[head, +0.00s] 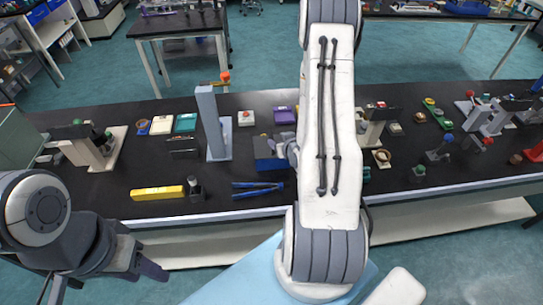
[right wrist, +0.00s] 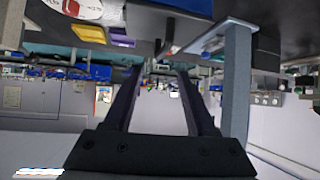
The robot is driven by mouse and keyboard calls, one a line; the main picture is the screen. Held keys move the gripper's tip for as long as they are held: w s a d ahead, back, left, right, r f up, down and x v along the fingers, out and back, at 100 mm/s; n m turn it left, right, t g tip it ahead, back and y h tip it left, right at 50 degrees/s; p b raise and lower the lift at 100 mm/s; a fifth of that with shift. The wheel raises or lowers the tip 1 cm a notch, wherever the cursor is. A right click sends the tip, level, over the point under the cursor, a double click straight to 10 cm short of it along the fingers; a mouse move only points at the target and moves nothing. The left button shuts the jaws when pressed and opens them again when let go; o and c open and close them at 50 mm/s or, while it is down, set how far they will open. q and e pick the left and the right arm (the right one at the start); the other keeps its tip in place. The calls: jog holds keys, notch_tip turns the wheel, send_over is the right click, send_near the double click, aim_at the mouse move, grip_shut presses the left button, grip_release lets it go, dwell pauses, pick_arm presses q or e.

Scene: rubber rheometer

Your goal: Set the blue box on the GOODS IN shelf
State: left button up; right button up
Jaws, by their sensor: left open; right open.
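A blue box (head: 268,152) stands on the black bench, partly hidden behind my right arm in the head view. A blue surface at the top edge of the right wrist view (right wrist: 185,7) may be the same box. My right gripper (right wrist: 157,72) is open, with nothing between its fingers. In the head view it is mostly hidden by my right arm, close to the box. My left gripper (head: 108,276) is open and empty, in front of the bench at lower left. I can read no GOODS IN label, so I cannot tell which shelf it is.
A grey post (head: 210,120) stands left of the box and shows in the right wrist view (right wrist: 236,85). A yellow bar (head: 157,193) and blue-handled pliers (head: 258,188) lie near the front edge. Instruments crowd the bench's right. A shelf unit (head: 62,38) stands at far left.

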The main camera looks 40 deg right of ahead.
aim_at(272, 138)
jog(key=p+x, duration=0.1)
jog(key=x, duration=0.2)
jog(key=shift+p+x, duration=1.4)
jog(key=shift+x, duration=0.95)
jog(key=shift+w+f, duration=0.2)
jog(key=shift+f, duration=0.3)
pick_arm(q)
notch_tip(272, 138, up, 3)
jog(key=shift+f, duration=0.15)
pick_arm(e)
grip_shut()
jog(key=shift+r, duration=0.1)
